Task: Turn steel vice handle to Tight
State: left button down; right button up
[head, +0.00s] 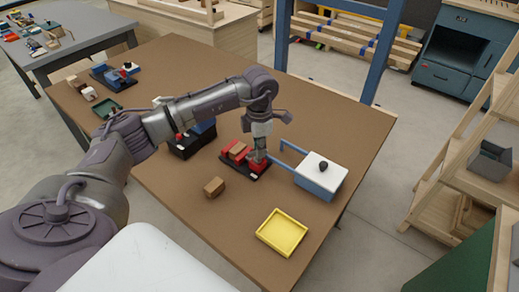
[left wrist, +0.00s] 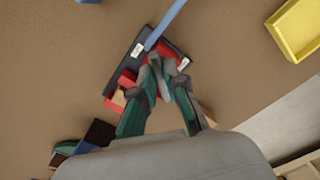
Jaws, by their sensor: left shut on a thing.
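The vice (head: 231,150) has red jaws on a dark base and stands near the middle of the brown table, with a wooden block (head: 238,149) between the jaws. In the left wrist view the dark base (left wrist: 122,72) carries small white labels, too small to read. My left gripper (head: 258,157) points down at the vice's right end. Its fingers (left wrist: 158,62) are closed together over the red end in the left wrist view, shut on the vice handle, which they mostly hide. My right gripper is not in view.
A blue box with a white top (head: 321,170) and a blue bar stand close right of the vice. A yellow tray (head: 283,232) lies at the front, and a loose wooden block (head: 214,187) lies left of it. A black box (head: 190,145) stands behind-left. The table's far right is clear.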

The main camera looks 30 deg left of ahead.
pick_arm(q)
jog(key=n, duration=0.3)
jog(key=shift+w+a+n, duration=0.1)
jog(key=shift+n, duration=0.2)
jog(key=shift+a+n, duration=0.1)
jog(key=shift+n, duration=1.4)
jog(key=shift+r, duration=0.1)
jog(key=c, duration=1.2)
grip_release()
notch_tip(320, 180, up, 12)
